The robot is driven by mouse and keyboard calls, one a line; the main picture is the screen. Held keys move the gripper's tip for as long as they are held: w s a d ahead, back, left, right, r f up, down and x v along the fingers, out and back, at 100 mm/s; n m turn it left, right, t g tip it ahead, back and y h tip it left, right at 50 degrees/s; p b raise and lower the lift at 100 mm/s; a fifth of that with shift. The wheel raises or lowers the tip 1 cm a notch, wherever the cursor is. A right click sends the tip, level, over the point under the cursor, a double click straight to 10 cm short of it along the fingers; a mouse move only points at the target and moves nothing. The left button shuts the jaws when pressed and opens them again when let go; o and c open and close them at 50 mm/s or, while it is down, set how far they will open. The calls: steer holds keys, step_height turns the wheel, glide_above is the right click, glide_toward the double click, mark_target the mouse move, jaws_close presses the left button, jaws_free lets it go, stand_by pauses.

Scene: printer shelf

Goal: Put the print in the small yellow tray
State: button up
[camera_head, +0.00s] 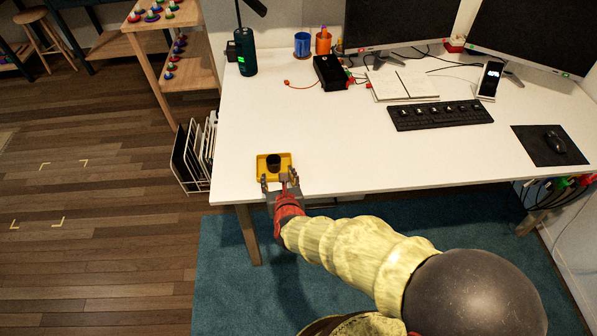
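The small yellow tray (261,171) lies on the white desk near its front left corner. A small dark, round, cup-like piece (273,161), which looks like the print, is in the tray and appears upright. My gripper (279,177) is at the tray's near edge, just in front of the dark piece. Its fingers are spread apart with nothing seen between them. I cannot tell whether a finger touches the tray.
The white desk (350,146) has wide free room right of the tray. A keyboard (440,115), notebook (402,85), black box (329,72) and monitors stand farther back. A dark cylinder (246,52) stands at the back left. A file rack (196,155) is left of the desk.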

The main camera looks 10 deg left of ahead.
steer(key=shift+r, duration=0.1)
steer(key=s+d+r+n+g, duration=0.1)
steer(key=d+r+n, duration=0.5)
steer(key=r+n, duration=0.2)
steer(key=d+r+n+g, duration=0.1)
steer(key=d+r+n, duration=0.55)
steer(key=r, duration=0.25)
steer(key=s+d+r+n+g+h, duration=0.2)
steer(key=s+d+r+n, duration=0.1)
steer(key=s+d+n, duration=0.5)
steer(key=s+d+r+n+g+h, duration=0.1)
steer(key=s+d+r+n, duration=0.3)
steer(key=s+d+n, duration=0.5)
steer(key=s+d+h, duration=0.1)
steer(key=s+d, duration=0.1)
steer(key=d, duration=0.1)
steer(key=shift+s+d+g, duration=0.25)
steer(key=shift+s+g, duration=0.1)
steer(key=shift+g, duration=0.05)
steer(key=shift+n, duration=0.25)
steer(key=shift+c, duration=0.7)
